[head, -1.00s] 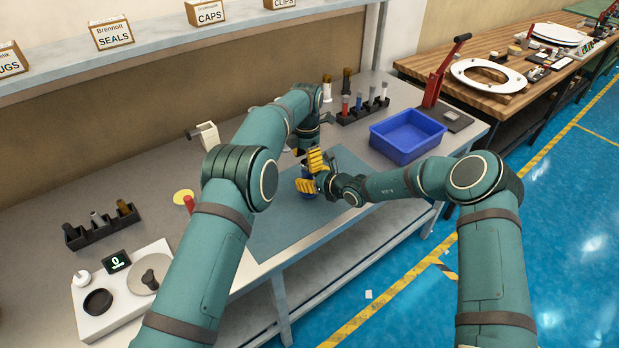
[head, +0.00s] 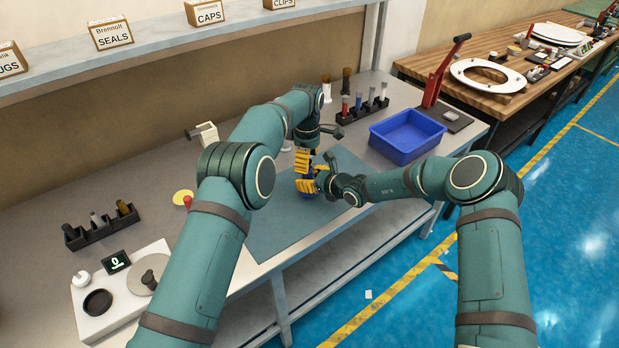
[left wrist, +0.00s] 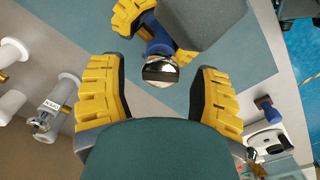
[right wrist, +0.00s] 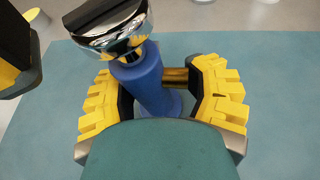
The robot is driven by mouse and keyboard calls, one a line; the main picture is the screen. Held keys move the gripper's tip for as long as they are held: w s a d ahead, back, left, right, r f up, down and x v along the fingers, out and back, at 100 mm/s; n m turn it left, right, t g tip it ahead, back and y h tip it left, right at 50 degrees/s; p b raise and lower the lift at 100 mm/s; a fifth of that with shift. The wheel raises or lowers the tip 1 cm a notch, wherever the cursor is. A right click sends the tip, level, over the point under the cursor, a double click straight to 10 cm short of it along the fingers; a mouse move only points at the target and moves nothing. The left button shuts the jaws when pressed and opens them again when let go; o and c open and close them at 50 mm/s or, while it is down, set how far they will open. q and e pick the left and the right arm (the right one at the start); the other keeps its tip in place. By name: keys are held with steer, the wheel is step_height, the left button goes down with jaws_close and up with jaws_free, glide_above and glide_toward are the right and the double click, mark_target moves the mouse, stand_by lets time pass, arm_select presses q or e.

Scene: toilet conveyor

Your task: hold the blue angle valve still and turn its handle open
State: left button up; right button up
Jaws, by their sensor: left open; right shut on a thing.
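The blue angle valve (right wrist: 147,82) stands over the mat with a brass stub (right wrist: 175,77) on its side and a chrome handle (right wrist: 112,24) on top. My right gripper (right wrist: 162,88) is shut on its blue body. In the head view, my right gripper (head: 312,184) hides most of the valve. My left gripper (left wrist: 158,88) is open above. In the left wrist view, the chrome handle (left wrist: 160,72) shows between its fingertips, with gaps on both sides. In the head view, my left gripper (head: 303,161) is just above the right one.
A blue-green mat (head: 285,222) lies under the valve on the grey bench. A blue bin (head: 407,135) and a rack of parts (head: 362,110) stand to the right. A white scale (head: 122,290) and another rack (head: 102,226) stand at left. The front of the mat is clear.

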arm_select(q)
steer(key=c, duration=0.9)
steer(key=n, duration=1)
steer(key=o, duration=0.9)
steer(key=shift+r, duration=0.1)
steer(key=shift+r, duration=3.9)
